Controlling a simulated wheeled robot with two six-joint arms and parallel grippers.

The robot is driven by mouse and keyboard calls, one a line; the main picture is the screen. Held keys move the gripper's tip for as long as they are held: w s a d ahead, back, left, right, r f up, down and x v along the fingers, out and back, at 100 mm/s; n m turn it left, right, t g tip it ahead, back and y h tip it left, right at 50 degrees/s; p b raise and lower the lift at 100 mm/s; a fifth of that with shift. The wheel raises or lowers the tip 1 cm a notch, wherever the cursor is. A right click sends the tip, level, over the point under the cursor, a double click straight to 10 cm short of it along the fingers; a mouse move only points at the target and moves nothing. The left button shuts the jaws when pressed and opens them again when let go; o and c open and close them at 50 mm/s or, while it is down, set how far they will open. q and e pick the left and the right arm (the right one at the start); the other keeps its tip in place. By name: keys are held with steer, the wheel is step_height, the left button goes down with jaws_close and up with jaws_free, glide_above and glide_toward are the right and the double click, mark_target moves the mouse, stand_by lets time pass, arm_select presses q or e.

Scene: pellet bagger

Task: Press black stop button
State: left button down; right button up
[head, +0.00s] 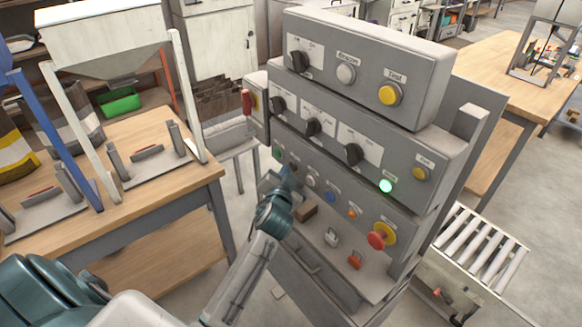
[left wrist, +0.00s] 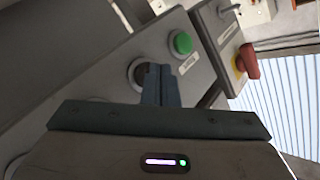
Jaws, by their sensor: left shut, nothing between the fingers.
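The grey control cabinet (head: 345,165) stands in the middle of the head view. In the left wrist view, a dark round button (left wrist: 138,73) in a pale ring, which looks like the black stop button, sits below the green button (left wrist: 182,43). My left gripper (left wrist: 160,84) is shut and empty. Its fingertips overlap the dark button's lower right edge in that view; I cannot tell whether they touch it. In the head view my left gripper (head: 286,175) is at the left end of the lower button row and partly covers that area. My right gripper is not in view.
The lower row also holds a blue button (head: 330,197) and a red mushroom button (head: 377,239). A lit green lamp (head: 386,186) is above them. A red-handled switch (head: 247,101) sticks out on the cabinet's left side. A wooden bench (head: 190,190) stands to the left.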

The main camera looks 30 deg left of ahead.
arm_select(q)
steer(key=shift+w+d, duration=0.1)
steer(key=shift+w, duration=0.2)
stand_by(0.4)
steer(key=shift+s+a, duration=0.3)
steer(key=shift+s, duration=0.4)
steer(key=s+a, duration=0.2)
steer(key=s, duration=0.3)
steer(key=shift+s+a+p, duration=0.15)
steer(key=shift+s+p, duration=0.15)
steer(key=shift+p, duration=0.15)
